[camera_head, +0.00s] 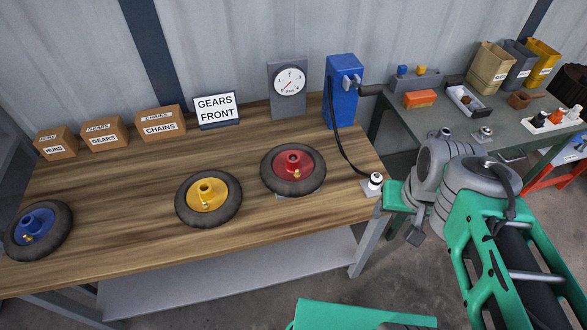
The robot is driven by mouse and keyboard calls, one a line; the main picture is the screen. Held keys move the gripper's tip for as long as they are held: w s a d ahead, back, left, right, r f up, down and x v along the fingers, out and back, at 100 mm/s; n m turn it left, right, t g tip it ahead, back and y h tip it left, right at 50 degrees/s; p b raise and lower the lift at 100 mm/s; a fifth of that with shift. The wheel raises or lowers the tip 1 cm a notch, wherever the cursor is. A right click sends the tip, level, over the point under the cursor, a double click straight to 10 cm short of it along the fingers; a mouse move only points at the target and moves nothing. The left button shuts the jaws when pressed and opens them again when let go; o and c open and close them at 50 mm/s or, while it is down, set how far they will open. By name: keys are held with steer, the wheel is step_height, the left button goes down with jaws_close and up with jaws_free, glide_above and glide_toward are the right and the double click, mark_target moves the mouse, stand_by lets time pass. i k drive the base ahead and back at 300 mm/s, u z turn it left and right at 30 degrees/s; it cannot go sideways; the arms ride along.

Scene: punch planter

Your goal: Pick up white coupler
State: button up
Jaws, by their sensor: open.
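The white coupler (375,180) is a small white and black piece standing upright on a light plate at the right front corner of the wooden table (130,235). A black hose (345,150) runs down to it from the blue pump (342,92). My gripper (393,206) is at the end of my green and grey arm, just right of the coupler and close to it. It is open, and I see nothing held in it. Its fingertips are small and partly hidden by my arm, so contact with the coupler cannot be told.
Wheels with red (293,167), yellow (208,195) and blue (38,228) hubs lie on the table. A pressure gauge (288,85), a sign (216,109) and cardboard boxes (161,122) stand along the back. A green-topped bench (455,115) with bins and small parts is at right.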

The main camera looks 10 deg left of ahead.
mark_target(375, 182)
steer(key=u, duration=4.1)
steer(key=k, duration=1.7)
steer(key=z, duration=1.05)
steer(key=i, duration=0.5)
